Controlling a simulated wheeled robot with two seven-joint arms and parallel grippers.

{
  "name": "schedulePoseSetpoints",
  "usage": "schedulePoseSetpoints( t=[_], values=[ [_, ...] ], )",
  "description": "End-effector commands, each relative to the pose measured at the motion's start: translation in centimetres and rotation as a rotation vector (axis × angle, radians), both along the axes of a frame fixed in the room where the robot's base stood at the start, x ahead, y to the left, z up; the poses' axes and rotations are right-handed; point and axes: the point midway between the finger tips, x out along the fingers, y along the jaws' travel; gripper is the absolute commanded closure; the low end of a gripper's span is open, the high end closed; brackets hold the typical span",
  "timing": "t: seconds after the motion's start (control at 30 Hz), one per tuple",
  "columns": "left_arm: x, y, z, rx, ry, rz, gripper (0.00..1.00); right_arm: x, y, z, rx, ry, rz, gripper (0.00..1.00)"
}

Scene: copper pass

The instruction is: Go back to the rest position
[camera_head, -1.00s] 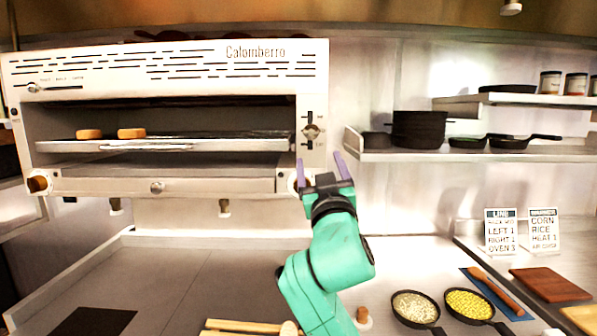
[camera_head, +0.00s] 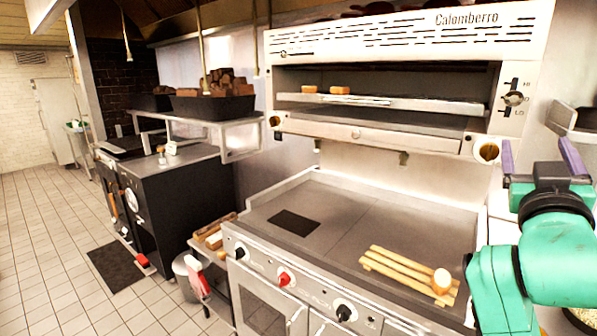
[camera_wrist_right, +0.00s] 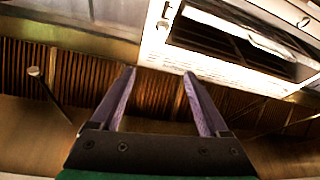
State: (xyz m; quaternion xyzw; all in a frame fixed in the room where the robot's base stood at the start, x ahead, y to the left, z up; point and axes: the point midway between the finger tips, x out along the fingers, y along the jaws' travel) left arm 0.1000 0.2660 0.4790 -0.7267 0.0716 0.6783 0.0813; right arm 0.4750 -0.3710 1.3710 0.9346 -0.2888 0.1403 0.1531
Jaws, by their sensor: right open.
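My right gripper (camera_head: 540,160) is raised at the right edge of the head view, in front of the wall beside the oven. Its two purple fingers stand apart with nothing between them. It also shows in the right wrist view (camera_wrist_right: 160,95), open and empty, with the oven (camera_wrist_right: 235,50) beyond and a brown ribbed surface behind. The white oven (camera_head: 410,35) has an open front and holds two small browned pieces (camera_head: 325,90) on its rack (camera_head: 430,104). My left gripper is not in view.
A wooden slatted rack (camera_head: 400,272) with a round-topped wooden item (camera_head: 441,278) lies on the steel cooktop (camera_head: 335,215). The tiled floor (camera_head: 45,250) at left is clear.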

Motion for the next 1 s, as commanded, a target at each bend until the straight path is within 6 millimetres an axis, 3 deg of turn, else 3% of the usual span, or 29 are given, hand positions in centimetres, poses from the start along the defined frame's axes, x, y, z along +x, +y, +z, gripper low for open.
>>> schedulePoseSetpoints(
  t=[0.2,0.37,0.47,0.63,0.8,0.9,1.0],
  values=[
    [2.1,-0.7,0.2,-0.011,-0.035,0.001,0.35,1.5,0.6,-4.5,0.036,0.119,0.031,0.21],
    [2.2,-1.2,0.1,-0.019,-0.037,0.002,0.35,2.5,1.3,-9.2,0.070,0.240,0.061,0.21],
    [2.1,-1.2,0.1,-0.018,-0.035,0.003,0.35,3.0,1.9,-13.2,0.100,0.344,0.087,0.21],
    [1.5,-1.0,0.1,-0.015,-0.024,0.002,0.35,2.8,3.6,-22.1,0.169,0.577,0.143,0.21],
    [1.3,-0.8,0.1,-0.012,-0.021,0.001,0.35,-1.0,6.7,-34.6,0.277,0.921,0.230,0.21],
    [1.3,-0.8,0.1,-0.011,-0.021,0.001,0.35,-4.4,8.6,-40.4,0.337,1.102,0.279,0.21],
    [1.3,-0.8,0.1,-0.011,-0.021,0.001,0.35,-8.0,10.3,-44.6,0.390,1.251,0.322,0.21]
  ],
)
